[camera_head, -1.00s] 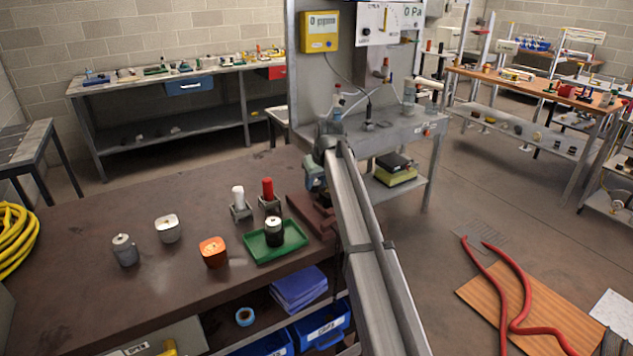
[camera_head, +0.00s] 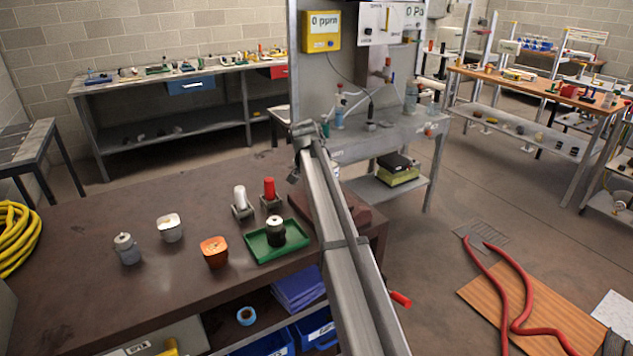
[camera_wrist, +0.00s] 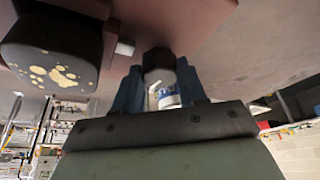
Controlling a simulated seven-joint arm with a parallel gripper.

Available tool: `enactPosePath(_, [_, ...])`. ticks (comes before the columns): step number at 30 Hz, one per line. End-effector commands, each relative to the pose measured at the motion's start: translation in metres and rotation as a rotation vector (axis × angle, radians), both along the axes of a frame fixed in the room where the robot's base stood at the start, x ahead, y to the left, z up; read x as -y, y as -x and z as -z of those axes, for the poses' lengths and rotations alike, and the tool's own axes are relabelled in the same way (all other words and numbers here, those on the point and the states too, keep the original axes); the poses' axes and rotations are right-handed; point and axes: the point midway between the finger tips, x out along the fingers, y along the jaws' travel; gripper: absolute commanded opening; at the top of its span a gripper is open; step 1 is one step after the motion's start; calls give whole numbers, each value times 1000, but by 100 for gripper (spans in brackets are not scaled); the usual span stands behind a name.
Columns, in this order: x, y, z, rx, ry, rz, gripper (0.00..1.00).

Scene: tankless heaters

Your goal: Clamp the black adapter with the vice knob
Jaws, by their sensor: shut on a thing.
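My gripper (camera_wrist: 158,78) is shut on a dark, rounded piece (camera_wrist: 158,58) between its two blue fingers. I cannot tell for sure whether this is the vice knob or the black adapter. A dark block with yellowish worn spots (camera_wrist: 55,60) is close beside the gripper in the wrist view, not touching the fingers. In the head view my gripper (camera_head: 294,174) is small and partly hidden by my arm, above the bench's far right part. The reddish-brown vice (camera_head: 345,212) is at the bench's right edge, partly hidden by my arm. No adapter between its jaws can be made out.
A green tray (camera_head: 259,255) holds a black cylinder with a pale top (camera_head: 276,233). White (camera_head: 240,198) and red (camera_head: 269,189) cylinders stand behind it. An orange pot (camera_head: 214,252) and grey pots are to the left. The bench's left front (camera_head: 80,300) is clear.

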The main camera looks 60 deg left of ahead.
Motion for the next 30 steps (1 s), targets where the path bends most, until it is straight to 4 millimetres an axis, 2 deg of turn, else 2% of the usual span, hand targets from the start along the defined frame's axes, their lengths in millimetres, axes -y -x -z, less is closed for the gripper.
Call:
enactPosePath(9, [0,1,1,-3,3,102,11])
enactPosePath(24, [1,1,1,-4,3,117,11])
enactPosePath(25, [1,1,1,-4,3,117,43])
enactPosePath(30, [0,1,1,-2,2,117,59])
